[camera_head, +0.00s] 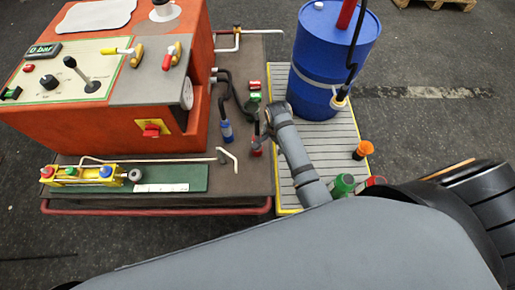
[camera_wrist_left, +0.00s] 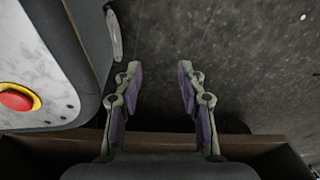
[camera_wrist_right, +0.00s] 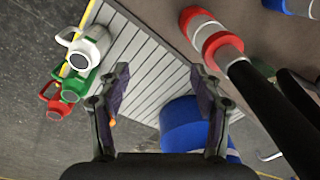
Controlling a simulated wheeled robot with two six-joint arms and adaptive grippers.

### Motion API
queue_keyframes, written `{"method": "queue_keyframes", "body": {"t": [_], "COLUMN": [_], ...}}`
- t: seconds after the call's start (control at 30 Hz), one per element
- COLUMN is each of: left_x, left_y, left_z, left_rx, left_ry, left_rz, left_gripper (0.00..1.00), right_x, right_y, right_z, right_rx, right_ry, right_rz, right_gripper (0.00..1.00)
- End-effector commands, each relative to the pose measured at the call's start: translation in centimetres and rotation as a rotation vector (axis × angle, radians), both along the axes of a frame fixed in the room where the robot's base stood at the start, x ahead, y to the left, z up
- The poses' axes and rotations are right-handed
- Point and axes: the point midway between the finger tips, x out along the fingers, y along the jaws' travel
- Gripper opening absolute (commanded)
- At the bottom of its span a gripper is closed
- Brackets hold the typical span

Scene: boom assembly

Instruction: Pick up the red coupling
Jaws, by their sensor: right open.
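The red coupling (camera_wrist_right: 222,46), with a pale band and a black hose, lies beyond the right fingertip in the right wrist view. In the head view the red coupling (camera_head: 256,151) is small and partly hidden by my right gripper (camera_head: 263,132). In the right wrist view this gripper (camera_wrist_right: 161,72) has its fingers apart with nothing between them. The coupling is beside the right finger, not between the fingers; I cannot tell whether they touch. My left gripper (camera_wrist_left: 158,72) is open and empty over dark floor in its wrist view.
A blue coupling (camera_head: 226,131) on a hose stands left of the red one. The orange machine (camera_head: 150,130) is further left. A blue drum (camera_head: 318,80) stands on the slatted platform (camera_head: 280,80). Green and orange containers (camera_head: 341,186) stand near the platform's front.

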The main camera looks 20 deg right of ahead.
Motion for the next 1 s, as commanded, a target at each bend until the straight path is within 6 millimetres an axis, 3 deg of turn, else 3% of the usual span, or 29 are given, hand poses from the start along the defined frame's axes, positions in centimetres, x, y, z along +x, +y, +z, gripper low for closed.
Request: {"method": "queue_keyframes", "body": {"t": [0.17,0.33,0.5,0.6,0.83,1.0], "left_x": [0.1,0.1,0.1,0.4,2.4,2.8], "left_y": [0.0,0.0,0.0,0.0,-0.1,-0.1], "left_z": [-0.1,-0.1,-0.1,-0.2,-0.4,-0.2], "left_rx": [0.0,0.0,0.0,0.0,0.0,0.0], "left_ry": [-0.001,-0.001,-0.001,-0.003,-0.011,-0.011], "left_rz": [0.0,0.0,0.0,0.0,0.0,0.0], "left_gripper": [0.4,0.4,0.4,0.4,0.4,0.4], "right_x": [2.6,4.6,5.2,5.2,5.2,5.2], "right_y": [1.9,3.8,4.6,4.6,4.6,4.6], "right_z": [3.6,4.2,4.4,3.7,-0.3,-1.0], "right_rx": [0.034,0.047,0.048,0.048,0.047,0.048], "right_ry": [0.024,0.061,0.076,0.077,0.076,0.073], "right_rz": [-0.242,-0.414,-0.489,-0.49,-0.489,-0.489], "right_gripper": [0.65,0.65,0.65,0.65,0.65,0.65]}}
